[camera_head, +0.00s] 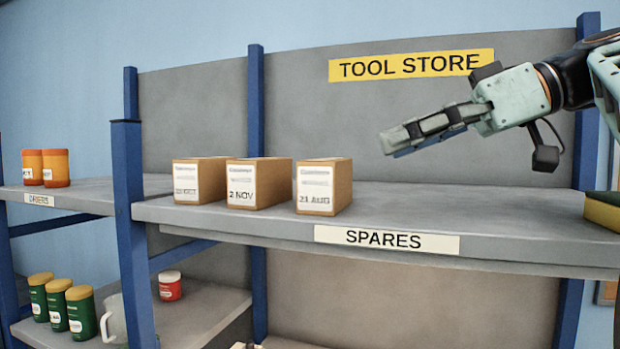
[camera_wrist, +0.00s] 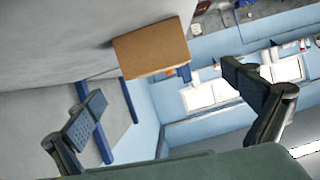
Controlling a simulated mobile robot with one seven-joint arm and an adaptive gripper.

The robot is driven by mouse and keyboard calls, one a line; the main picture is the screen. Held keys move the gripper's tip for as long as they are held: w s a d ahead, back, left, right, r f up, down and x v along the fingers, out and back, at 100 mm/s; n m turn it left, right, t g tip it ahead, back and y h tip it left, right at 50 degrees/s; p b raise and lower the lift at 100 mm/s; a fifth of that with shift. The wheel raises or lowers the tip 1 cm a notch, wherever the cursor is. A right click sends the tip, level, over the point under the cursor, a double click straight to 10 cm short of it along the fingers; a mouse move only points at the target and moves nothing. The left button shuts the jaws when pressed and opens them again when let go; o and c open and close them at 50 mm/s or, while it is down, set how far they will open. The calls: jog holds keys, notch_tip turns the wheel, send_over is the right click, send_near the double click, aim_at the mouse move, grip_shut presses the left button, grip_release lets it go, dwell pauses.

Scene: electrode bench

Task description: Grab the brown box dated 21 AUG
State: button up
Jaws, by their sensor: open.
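The brown box dated 21 AUG (camera_head: 324,187) stands upright on the shelf marked SPARES (camera_head: 480,205), at the right end of a row of three. A box marked 2 NOV (camera_head: 258,184) stands just left of it. A third box (camera_head: 199,181) stands at the left; its date looks like an OCT date but is hard to read. My gripper (camera_head: 392,141) is open and empty, above and to the right of the 21 AUG box, apart from it. In the wrist view a brown box (camera_wrist: 152,50) shows ahead, beyond the open fingers (camera_wrist: 155,100); its label is not visible there.
The shelf right of the 21 AUG box is clear up to a yellow and dark item (camera_head: 603,210) at the right edge. A blue post (camera_head: 134,220) bounds the shelf on the left. Orange jars (camera_head: 45,168) and green jars (camera_head: 68,308) stand on other shelves.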

aim_at(345, 170)
jog(key=shift+w+d+f, duration=0.2)
jog(key=shift+d+f, duration=0.15)
jog(key=shift+d, duration=0.2)
jog(key=shift+w+f, duration=0.15)
jog(key=shift+f, duration=0.05)
jog(key=x, duration=0.5)
jog(key=shift+w+a, duration=0.15)
jog(key=shift+n, duration=0.3)
jog(key=x, duration=0.5)
jog(key=shift+a+r+p, duration=0.15)
jog(key=shift+a+p, duration=0.1)
jog(key=shift+p, duration=0.15)
jog(key=c, duration=1.5)
jog(key=shift+r, duration=0.1)
notch_tip(345, 170, up, 18)
jog(key=p, duration=0.4)
jog(key=shift+p, duration=0.3)
